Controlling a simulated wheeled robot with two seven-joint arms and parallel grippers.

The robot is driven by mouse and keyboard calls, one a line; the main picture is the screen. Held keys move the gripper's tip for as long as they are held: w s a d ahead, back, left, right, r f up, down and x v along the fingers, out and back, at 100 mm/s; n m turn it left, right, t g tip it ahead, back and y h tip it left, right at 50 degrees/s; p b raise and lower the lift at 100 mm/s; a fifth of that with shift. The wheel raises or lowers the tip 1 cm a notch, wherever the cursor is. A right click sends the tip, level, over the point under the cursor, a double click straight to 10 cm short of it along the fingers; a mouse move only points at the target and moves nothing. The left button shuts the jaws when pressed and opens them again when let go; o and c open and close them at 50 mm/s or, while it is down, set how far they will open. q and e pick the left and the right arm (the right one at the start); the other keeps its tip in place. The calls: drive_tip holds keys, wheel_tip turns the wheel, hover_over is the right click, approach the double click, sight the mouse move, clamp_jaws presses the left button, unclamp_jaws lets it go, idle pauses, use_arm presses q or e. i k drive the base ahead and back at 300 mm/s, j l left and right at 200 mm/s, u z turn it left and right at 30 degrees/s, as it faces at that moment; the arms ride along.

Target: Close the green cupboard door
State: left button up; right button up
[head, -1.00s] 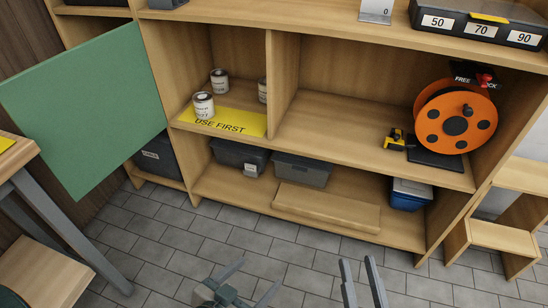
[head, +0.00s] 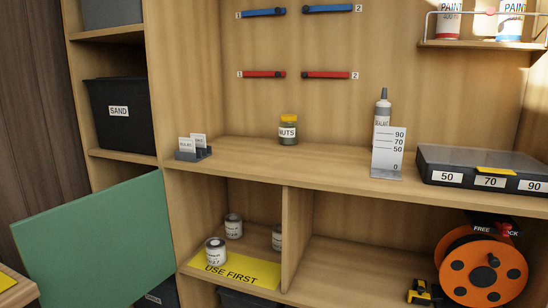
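The green cupboard door (head: 100,248) stands open at the lower left in the head view. It swings out to the left from the wooden upright beside the lower compartment. The compartment (head: 225,200) next to it is uncovered and holds several small cans on a yellow "USE FIRST" mat (head: 250,271). Neither of my grippers shows in the current head view.
A wooden table corner (head: 18,290) is at the lower left, close to the door's outer edge. On the worktop are a card holder (head: 194,150), a nuts jar (head: 288,130) and a black case (head: 485,169). An orange reel (head: 483,268) sits lower right.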

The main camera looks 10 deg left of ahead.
sight(108, 248)
drive_tip(key=i+j+u, duration=0.15)
drive_tip(key=u, duration=0.15)
drive_tip(key=j+u, duration=0.2)
drive_tip(key=u, duration=0.25)
drive_tip(key=j+u, duration=0.25)
drive_tip(key=u, duration=0.15)
drive_tip(key=j+u, duration=0.25)
drive_tip(key=u, duration=0.2)
